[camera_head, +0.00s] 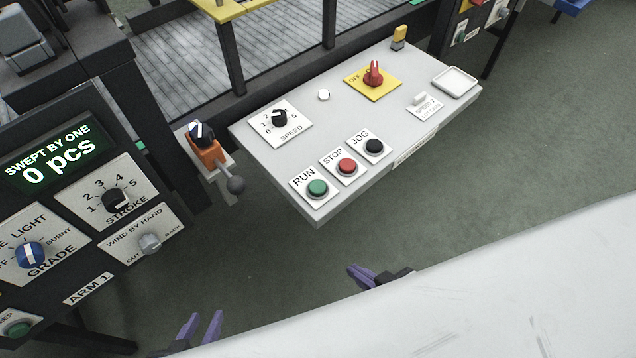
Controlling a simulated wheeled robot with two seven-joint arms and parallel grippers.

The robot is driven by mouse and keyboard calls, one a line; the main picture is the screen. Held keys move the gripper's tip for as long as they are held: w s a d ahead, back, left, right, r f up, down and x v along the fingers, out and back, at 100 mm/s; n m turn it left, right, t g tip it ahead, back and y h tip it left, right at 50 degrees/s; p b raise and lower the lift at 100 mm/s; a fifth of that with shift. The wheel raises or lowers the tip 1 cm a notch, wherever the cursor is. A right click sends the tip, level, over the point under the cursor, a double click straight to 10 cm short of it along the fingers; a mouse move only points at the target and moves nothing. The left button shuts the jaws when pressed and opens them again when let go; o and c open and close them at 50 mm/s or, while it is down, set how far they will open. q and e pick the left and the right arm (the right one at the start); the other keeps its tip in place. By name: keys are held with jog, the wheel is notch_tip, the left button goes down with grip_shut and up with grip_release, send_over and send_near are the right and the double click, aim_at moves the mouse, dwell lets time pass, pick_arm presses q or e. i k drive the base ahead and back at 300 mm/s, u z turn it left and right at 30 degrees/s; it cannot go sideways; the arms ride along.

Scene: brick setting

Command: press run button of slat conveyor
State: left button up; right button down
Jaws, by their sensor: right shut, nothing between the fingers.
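The slat conveyor's control panel (270,165) is a light grey slab in the middle of the view. Its green RUN button (317,188) sits on a white plate at the front left corner, beside the red STOP button (347,166) and the black JOG button (374,146). My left gripper (202,324) is at the bottom, left of and below the panel, its purple fingers apart and nothing between them. My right gripper (354,274) is below the panel's front edge in the picture, fingers together and empty, apart from the buttons. Its wrist is partly hidden.
The panel also carries a SPEED knob (279,117), a red switch (373,75) on yellow and a small white tray (455,82). An orange lever unit (207,150) with a ball end stands left of it. A dark counter panel (47,162) fills the left. Floor (520,135) at right is clear.

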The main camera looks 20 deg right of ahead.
aim_at(317, 188)
jog(key=k, duration=1.35)
jog(key=u, duration=0.35)
jog(key=i, duration=0.65)
jog(key=u, duration=0.25)
